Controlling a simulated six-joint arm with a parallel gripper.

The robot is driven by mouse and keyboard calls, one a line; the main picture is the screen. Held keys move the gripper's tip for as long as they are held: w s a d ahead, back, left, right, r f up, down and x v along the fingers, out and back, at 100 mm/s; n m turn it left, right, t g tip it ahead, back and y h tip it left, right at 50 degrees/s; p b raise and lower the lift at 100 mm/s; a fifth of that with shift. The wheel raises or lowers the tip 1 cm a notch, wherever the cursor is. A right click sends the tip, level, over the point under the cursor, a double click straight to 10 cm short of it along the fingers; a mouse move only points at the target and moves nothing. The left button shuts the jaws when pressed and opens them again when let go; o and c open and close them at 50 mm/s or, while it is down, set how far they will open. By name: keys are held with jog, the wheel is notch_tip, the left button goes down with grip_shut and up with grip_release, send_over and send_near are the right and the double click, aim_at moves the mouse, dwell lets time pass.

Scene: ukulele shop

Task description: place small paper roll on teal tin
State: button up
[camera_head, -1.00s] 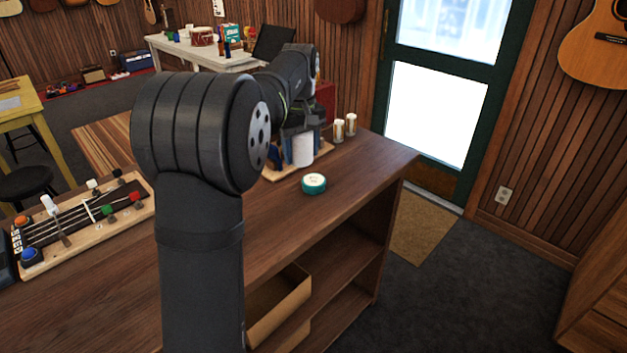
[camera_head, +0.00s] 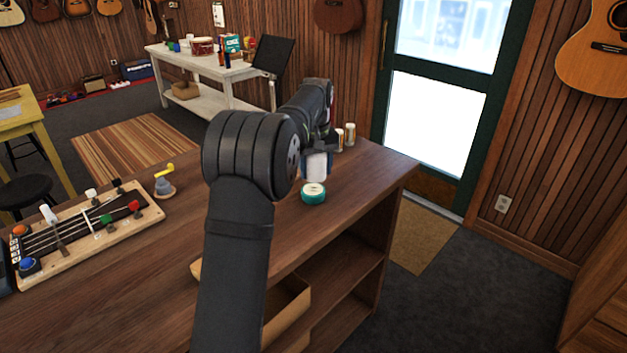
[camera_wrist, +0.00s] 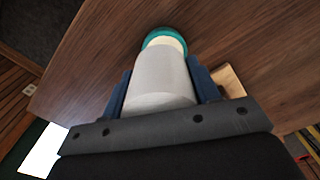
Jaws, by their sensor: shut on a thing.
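The small paper roll (camera_head: 315,168) is white and upright in my gripper (camera_head: 316,158). It also shows in the wrist view (camera_wrist: 160,85), between the two blue fingers of my gripper (camera_wrist: 163,80), which are shut on it. The teal tin (camera_head: 313,194) is round with a pale top and stands on the brown counter. In the head view the roll's lower end shows just above and behind the tin. In the wrist view the tin (camera_wrist: 163,35) shows beyond the roll's far end and is partly covered by it. I cannot tell whether they touch.
Two pale cylinders (camera_head: 350,134) stand behind at the counter's far end. A guitar-neck board with coloured knobs (camera_head: 95,230) and a small yellow-handled item (camera_head: 165,182) are at the left. The counter (camera_head: 375,175) is clear right of the tin.

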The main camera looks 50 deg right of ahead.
aim_at(313, 190)
jog(key=shift+w+f, duration=0.35)
jog(key=shift+w, duration=0.05)
jog(key=shift+f, duration=1.9)
jog(key=shift+f, duration=0.2)
jog(key=o, duration=1.1)
jog(key=shift+c, duration=0.2)
jog(key=shift+r, duration=0.15)
notch_tip(313, 190, up, 12)
jog(key=shift+r, duration=0.1)
